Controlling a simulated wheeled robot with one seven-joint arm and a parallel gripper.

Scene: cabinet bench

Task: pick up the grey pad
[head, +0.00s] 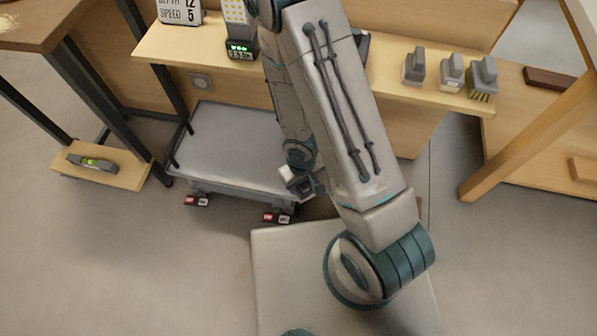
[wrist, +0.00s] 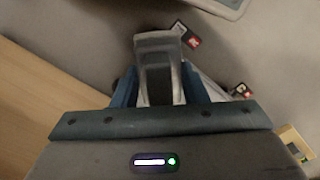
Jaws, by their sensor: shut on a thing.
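My gripper (head: 308,186) is low in the head view, in front of the grey trolley's front edge. In the wrist view my gripper (wrist: 160,88) has its two blue fingers closed on a grey block-shaped thing (wrist: 157,62), which looks like the grey pad. A small pale part of this pad (head: 289,174) shows beside the fingers in the head view. It is held in the air above the floor. Its underside is hidden.
The grey trolley (head: 230,150) stands behind, with red-and-white tags (head: 277,217) at its wheels. Several handled tools, including a bristle brush (head: 483,80), stand on the wooden shelf (head: 385,88).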

